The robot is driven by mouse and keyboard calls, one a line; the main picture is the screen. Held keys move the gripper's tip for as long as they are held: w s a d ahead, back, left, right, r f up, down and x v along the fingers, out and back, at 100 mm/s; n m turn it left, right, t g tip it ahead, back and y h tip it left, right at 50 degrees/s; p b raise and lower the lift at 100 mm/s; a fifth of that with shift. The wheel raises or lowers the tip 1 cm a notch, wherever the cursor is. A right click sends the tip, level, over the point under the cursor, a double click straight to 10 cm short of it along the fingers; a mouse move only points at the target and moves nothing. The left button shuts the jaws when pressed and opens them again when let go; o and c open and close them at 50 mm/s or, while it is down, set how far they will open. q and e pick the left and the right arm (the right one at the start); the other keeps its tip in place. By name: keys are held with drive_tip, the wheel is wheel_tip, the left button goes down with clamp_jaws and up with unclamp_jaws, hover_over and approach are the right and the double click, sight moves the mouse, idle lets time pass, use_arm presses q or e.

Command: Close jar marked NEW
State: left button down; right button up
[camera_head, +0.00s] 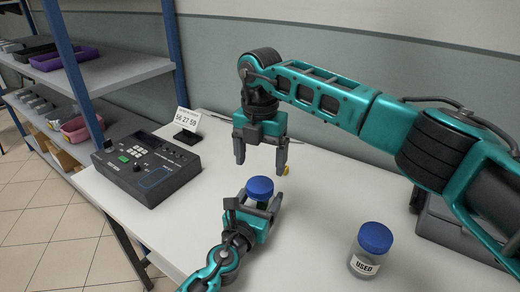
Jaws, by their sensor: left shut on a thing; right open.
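A jar with a blue lid (260,187) stands upright at my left gripper (254,206). Its body is mostly hidden by the gripper and no label on it can be read. My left gripper is shut around the jar, below the lid. My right gripper (261,160) points down just above the lid, with its fingers spread and nothing between them. Whether the lid is screwed tight cannot be told.
A second jar marked USED (366,258) with a blue lid stands at the front right. A dark control device (147,168) and a number sign (187,121) stand at the left. A small yellow thing (284,170) shows near my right gripper. A shelf (110,75) stands at the far left.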

sight(260, 185)
drive_tip(key=n, duration=0.7)
drive_tip(key=shift+r+n, duration=0.25)
drive_tip(key=shift+n, duration=0.05)
drive_tip(key=n, duration=0.7)
drive_tip(key=shift+r, duration=0.25)
drive_tip(key=n, duration=0.4)
drive_tip(key=shift+r, duration=0.15)
drive_tip(key=n, duration=0.3)
drive_tip(key=shift+r+n, duration=0.1)
drive_tip(key=shift+n, duration=0.2)
drive_tip(key=n, duration=0.3)
drive_tip(key=shift+r, duration=0.1)
drive_tip(key=n, duration=0.4)
drive_tip(key=shift+r, duration=0.15)
drive_tip(key=shift+f, duration=4.05)
